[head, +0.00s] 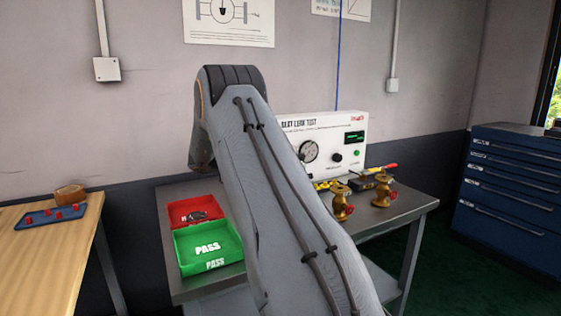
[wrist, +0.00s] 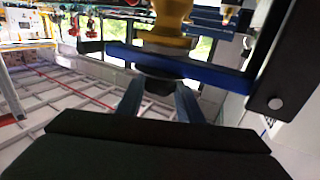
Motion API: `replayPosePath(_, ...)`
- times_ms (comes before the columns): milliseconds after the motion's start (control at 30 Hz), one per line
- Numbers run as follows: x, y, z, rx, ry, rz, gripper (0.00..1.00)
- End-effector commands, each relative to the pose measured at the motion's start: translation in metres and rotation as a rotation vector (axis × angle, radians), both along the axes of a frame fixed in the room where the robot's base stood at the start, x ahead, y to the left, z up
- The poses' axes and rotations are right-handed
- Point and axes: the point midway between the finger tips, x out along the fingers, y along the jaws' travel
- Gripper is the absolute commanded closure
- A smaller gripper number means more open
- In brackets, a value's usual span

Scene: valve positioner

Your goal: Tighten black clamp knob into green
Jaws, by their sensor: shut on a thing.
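In the wrist view, my gripper (wrist: 159,92) has its two blue-grey fingers on either side of the black clamp knob (wrist: 158,84) and is shut on it. The knob sits against a blue clamp bar (wrist: 205,63), with a brass valve body (wrist: 168,28) on the bar's other side. A dark upright plate (wrist: 278,70) joins the bar at the right. In the head view, my arm hides my gripper, the knob and the clamp. I cannot make out a green mark on the clamp.
A leak-test panel (head: 350,134) with a round gauge stands on the steel bench (head: 405,208). Two brass valves (head: 342,205) (head: 383,192) stand at the bench's right. A green PASS tray (head: 208,248) and a red tray (head: 195,210) lie at its left.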

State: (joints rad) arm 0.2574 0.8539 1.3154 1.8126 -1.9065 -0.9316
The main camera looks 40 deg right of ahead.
Motion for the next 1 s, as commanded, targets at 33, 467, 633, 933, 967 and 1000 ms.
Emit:
replayPosePath(33, -0.0003, -0.0017, 0.0008, -0.003, -0.003, -0.009, 0.89)
replayPosePath(467, -0.0010, -0.0019, 0.0026, -0.005, -0.003, -0.025, 0.89)
replayPosePath(633, -0.0008, -0.0015, 0.0022, -0.004, -0.002, -0.024, 0.50)
replayPosePath(933, 0.0009, 0.0011, 0.0010, -0.002, -0.001, -0.020, 0.48)
replayPosePath(967, 0.0014, 0.0016, 0.0008, -0.002, -0.001, -0.020, 0.48)
replayPosePath(1000, 0.0026, 0.0029, 0.0006, -0.002, -0.001, -0.020, 0.48)
